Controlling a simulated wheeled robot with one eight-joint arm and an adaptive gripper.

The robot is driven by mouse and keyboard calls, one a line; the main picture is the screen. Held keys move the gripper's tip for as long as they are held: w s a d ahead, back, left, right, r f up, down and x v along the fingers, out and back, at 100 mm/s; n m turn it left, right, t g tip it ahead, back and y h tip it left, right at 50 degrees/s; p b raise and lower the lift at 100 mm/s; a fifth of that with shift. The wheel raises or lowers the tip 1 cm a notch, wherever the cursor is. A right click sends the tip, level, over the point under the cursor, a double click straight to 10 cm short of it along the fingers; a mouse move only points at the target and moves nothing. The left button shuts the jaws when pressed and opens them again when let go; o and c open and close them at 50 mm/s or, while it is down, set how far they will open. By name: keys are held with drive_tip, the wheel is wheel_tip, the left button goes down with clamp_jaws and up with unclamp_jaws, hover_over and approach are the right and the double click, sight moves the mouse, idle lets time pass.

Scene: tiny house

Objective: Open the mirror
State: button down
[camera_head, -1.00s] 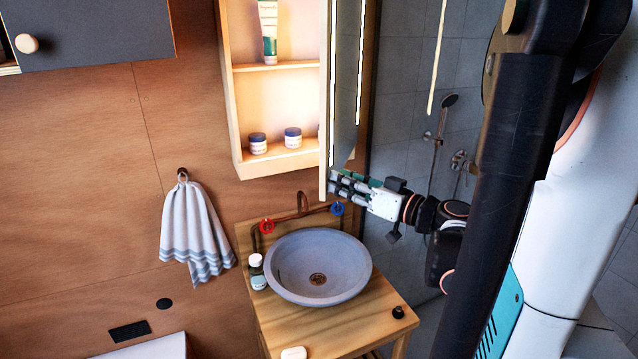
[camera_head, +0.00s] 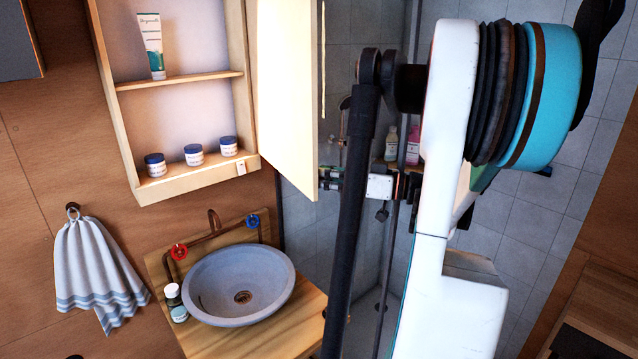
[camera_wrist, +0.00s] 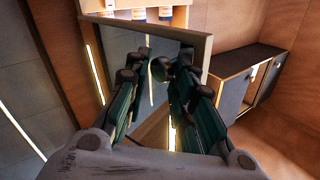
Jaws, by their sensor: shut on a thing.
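The mirror (camera_head: 285,85) is the door of a wooden wall cabinet (camera_head: 190,183). It stands swung well out from the cabinet, with its pale inner face showing in the head view. My gripper (camera_head: 326,179) is at the low free corner of the door, partly hidden by my arm. In the wrist view my gripper (camera_wrist: 158,72) has its green-sided fingers closed at the door's edge; the exact contact is hard to see.
The cabinet shelves hold a tube (camera_head: 151,46) and several jars (camera_head: 194,155). Below are a grey basin (camera_head: 240,285) on a wooden counter and a small bottle (camera_head: 174,302). A towel (camera_head: 95,270) hangs at left. The tiled shower lies behind my arm.

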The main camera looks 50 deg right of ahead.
drive_tip(key=shift+w+d+r, duration=0.2)
drive_tip(key=shift+d+r, duration=0.05)
drive_tip(key=shift+d, duration=0.25)
drive_tip(key=c, duration=1.8)
unclamp_jaws()
drive_tip(key=o, duration=0.4)
drive_tip(key=shift+w+f, duration=0.1)
drive_tip(key=shift+w, duration=0.2)
drive_tip(key=shift+o, duration=0.2)
drive_tip(key=shift+w, duration=0.2)
drive_tip(key=shift+f, duration=0.3)
drive_tip(key=shift+s, duration=0.15)
